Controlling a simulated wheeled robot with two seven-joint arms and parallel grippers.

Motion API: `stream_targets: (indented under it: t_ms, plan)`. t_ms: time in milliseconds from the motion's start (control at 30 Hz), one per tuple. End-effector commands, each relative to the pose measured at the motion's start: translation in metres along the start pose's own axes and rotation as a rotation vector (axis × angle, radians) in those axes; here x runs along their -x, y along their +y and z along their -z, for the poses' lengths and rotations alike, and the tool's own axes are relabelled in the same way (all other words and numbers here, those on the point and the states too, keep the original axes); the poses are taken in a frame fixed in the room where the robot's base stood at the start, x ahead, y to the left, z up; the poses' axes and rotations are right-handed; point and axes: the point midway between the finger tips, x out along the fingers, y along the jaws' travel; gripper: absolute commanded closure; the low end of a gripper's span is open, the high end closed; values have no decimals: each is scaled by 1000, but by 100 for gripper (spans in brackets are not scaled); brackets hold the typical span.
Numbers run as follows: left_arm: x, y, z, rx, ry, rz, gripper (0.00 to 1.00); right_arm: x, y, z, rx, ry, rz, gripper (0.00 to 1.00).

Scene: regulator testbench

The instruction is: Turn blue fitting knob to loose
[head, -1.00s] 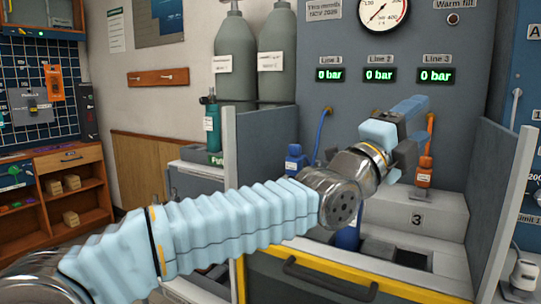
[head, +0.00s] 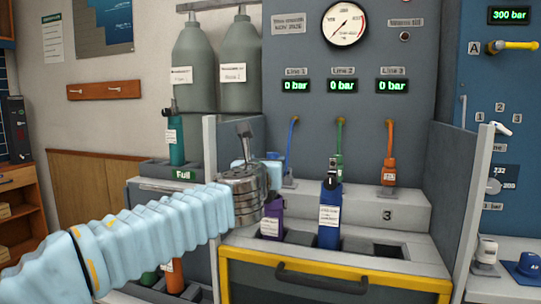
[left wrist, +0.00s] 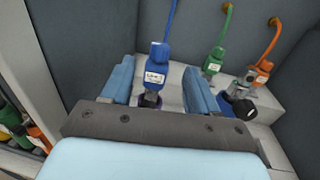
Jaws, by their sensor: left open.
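The blue fitting (left wrist: 157,65) hangs on a blue hose and carries a white label in the left wrist view. In the head view it is mostly hidden behind my left gripper; its blue hose (head: 291,145) shows above. My left gripper (left wrist: 160,82) is open, its light-blue fingers on either side of the fitting in the picture. I cannot tell whether they touch it. In the head view the gripper (head: 262,172) is seen from behind, above the left part of the bench. My right gripper is not in view.
A purple regulator (head: 271,219) and a blue regulator (head: 330,215) stand in the bench slots. Green (head: 339,165) and orange (head: 388,170) fittings hang to the right. Grey side panels (head: 468,215) bound the bench. All three line displays read 0 bar.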

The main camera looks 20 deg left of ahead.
Motion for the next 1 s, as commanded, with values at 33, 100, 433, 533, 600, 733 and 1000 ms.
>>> stream_targets:
  t_ms: [33,100,433,533,600,733,1000]
  plan:
    - [-13,0,-1,-5,2,-4,40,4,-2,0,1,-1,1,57]
    - [-28,0,-2,-4,1,-3,40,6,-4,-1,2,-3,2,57]
    - [-72,0,0,0,1,0,40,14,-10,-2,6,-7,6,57]
    - [-75,0,0,2,0,1,40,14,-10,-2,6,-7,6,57]
    - [-75,0,0,2,0,1,40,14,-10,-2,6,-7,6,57]
    - [-75,0,0,2,0,2,40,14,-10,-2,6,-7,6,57]
    - [-75,0,0,2,1,2,78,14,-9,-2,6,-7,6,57]
